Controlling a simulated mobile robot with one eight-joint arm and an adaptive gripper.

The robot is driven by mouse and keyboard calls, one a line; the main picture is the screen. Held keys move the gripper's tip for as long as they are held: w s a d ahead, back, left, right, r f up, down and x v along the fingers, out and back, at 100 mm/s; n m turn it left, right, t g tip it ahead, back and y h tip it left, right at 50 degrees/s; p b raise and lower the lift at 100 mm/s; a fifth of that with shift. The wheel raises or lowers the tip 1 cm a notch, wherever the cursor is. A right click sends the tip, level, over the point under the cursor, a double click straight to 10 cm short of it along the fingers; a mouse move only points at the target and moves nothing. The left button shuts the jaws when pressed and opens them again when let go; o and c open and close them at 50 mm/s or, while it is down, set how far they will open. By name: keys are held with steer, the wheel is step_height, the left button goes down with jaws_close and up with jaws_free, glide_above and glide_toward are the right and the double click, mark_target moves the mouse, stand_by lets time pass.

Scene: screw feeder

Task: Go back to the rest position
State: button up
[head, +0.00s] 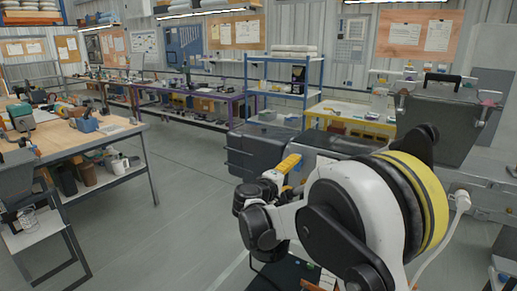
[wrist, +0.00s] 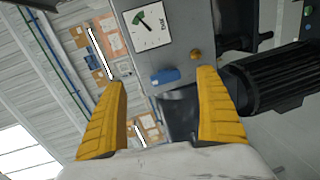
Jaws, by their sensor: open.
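My gripper (wrist: 162,110) shows in the wrist view as two yellow ridged fingers spread wide apart, with nothing between them. In the head view my gripper (head: 288,165) is at the end of my white arm, in front of a dark grey machine casing (head: 252,152); only part of its yellow fingers shows. The wrist view is tilted and looks past the fingers at a grey panel (wrist: 190,40) with a round-scaled gauge (wrist: 149,27), a blue part (wrist: 165,76) and a brass-coloured knob (wrist: 195,55).
A black ribbed cylinder (wrist: 265,88) lies close to the right finger in the wrist view. In the head view a grey bin (head: 438,120) stands at the right and a wooden workbench (head: 75,142) at the left. The grey floor (head: 175,210) between is clear.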

steer(key=s+d+r+m+g+y, duration=0.15)
steer(key=s+d, duration=0.25)
steer(key=s, duration=0.6)
steer(key=s+d+r+m+g+y, duration=0.1)
steer(key=s+d+m+g+y, duration=0.3)
steer(key=s, duration=0.6)
steer(key=s+a+f+m+y, duration=0.2)
steer(key=s+f, duration=0.1)
steer(key=s, duration=0.8)
steer(key=s+a+f+m+y, duration=0.1)
steer(key=s+f, duration=0.3)
steer(key=s, duration=0.7)
steer(key=shift+s+a+m+y, duration=0.2)
steer(key=shift+a+m+y, duration=0.2)
steer(key=shift+m+y, duration=0.25)
